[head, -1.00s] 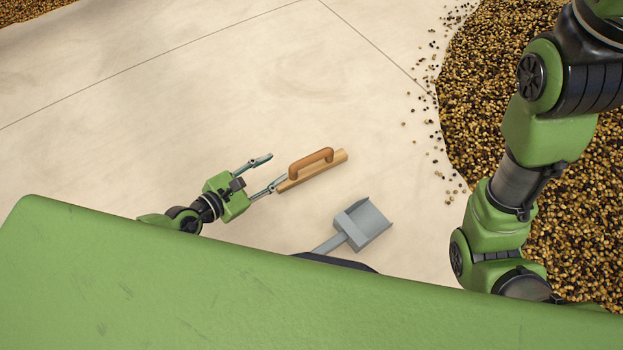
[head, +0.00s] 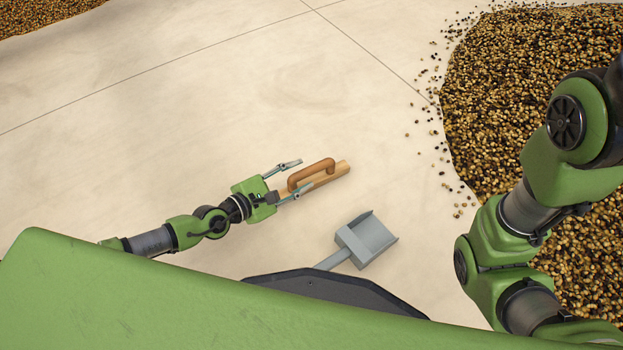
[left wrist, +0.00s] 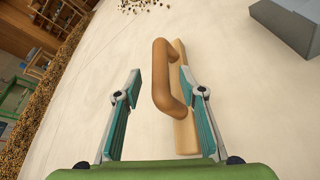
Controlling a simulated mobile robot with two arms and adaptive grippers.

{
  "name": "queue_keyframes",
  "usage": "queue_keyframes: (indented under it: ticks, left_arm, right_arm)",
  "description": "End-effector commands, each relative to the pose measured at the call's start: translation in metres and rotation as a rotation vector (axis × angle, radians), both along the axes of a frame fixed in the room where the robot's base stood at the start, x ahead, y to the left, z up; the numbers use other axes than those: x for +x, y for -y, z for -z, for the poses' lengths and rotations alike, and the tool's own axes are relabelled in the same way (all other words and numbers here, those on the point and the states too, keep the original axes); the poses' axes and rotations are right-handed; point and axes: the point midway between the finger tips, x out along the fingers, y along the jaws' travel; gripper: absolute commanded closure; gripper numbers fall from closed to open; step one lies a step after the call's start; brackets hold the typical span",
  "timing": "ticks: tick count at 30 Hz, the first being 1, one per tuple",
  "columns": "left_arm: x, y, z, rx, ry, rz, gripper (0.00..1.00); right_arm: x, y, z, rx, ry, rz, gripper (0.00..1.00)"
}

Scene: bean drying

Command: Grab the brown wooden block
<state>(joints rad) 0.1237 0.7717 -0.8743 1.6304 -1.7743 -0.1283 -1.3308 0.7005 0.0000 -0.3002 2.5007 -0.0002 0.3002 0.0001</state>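The brown wooden block (head: 333,175) lies on the pale floor, a flat board with an arched handle (head: 312,173) on top. My left gripper (head: 296,177) is open at its near end, with one finger on each side of the handle's near part. In the left wrist view, the handle (left wrist: 164,75) and board (left wrist: 183,130) lie between the open fingers of my left gripper (left wrist: 160,100). The handle shows apart from the left finger; the right finger overlaps the board's edge, and I cannot tell if it touches. My right gripper is out of view.
A grey dustpan-like scoop (head: 366,240) lies on the floor right of and nearer than the block. A large bean pile (head: 520,80) fills the right, with loose beans at its edge. Another pile (head: 45,15) is at the far left. The floor beyond the block is clear.

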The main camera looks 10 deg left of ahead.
Motion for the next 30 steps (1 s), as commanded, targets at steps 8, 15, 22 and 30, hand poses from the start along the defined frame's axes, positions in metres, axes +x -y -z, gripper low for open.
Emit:
queue_keyframes:
  ticks: [8,15,22,30]
  left_arm:
    - [0.029,0.023,0.011,-0.004,0.001,-0.001,0.63]
    - [0.036,0.028,0.013,-0.001,0.001,0.001,0.63]
    - [0.035,0.028,0.013,-0.001,0.000,0.000,0.91]
    - [0.036,0.028,0.012,-0.002,0.001,0.000,1.00]
  right_arm:
    - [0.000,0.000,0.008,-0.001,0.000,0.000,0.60]
    - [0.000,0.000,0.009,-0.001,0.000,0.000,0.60]
    - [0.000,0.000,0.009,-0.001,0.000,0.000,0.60]
    - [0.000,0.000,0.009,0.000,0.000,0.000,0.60]
